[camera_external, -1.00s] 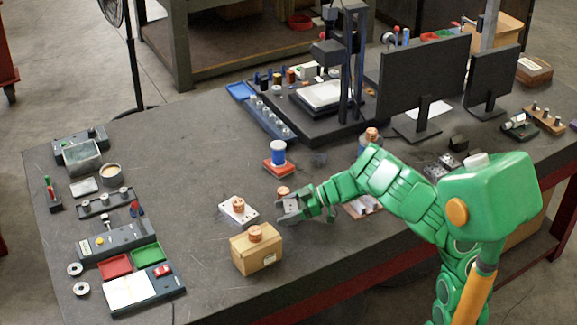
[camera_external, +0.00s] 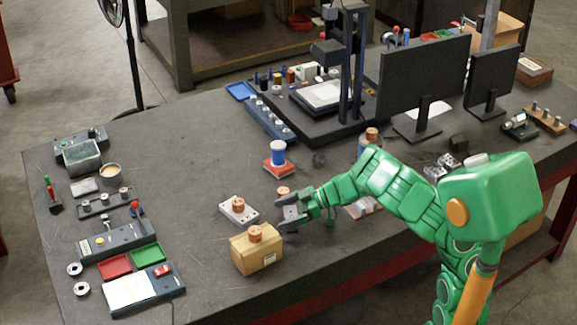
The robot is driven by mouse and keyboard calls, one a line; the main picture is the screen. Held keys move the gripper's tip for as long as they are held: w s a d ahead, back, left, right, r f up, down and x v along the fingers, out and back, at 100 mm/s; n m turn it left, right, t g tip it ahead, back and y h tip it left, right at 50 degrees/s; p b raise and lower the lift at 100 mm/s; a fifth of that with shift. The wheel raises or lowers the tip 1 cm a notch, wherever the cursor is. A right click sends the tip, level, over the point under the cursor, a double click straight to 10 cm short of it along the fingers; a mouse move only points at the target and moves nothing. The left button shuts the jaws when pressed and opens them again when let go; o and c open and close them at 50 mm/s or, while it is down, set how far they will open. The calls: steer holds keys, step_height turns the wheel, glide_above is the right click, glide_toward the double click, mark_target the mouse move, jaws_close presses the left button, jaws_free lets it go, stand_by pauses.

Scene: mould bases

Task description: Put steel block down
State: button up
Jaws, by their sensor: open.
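My gripper (camera_external: 284,213) is at the end of my green arm, low over the near-middle part of the table, with its jaws open and pointing left. A small grey steel block (camera_external: 291,212) shows between the dark fingers. The fingers partly hide it, and I cannot tell whether either one touches it. A copper-coloured round piece (camera_external: 283,191) shows just behind the gripper; what it stands on is hidden. To the left, a flat steel plate (camera_external: 238,213) carries another copper piece (camera_external: 238,203).
A cardboard box (camera_external: 257,253) with a copper piece on top stands in front left of my gripper. A blue-and-white can (camera_external: 278,153) stands on a red base behind. Monitors (camera_external: 423,84) stand at the right. The table (camera_external: 185,170) is clear left of centre.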

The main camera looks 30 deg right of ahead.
steer(key=shift+f, duration=0.15)
steer(key=r+v, duration=0.1)
steer(key=v, duration=1.1)
steer(key=shift+r, duration=0.25)
steer(key=shift+w, duration=0.1)
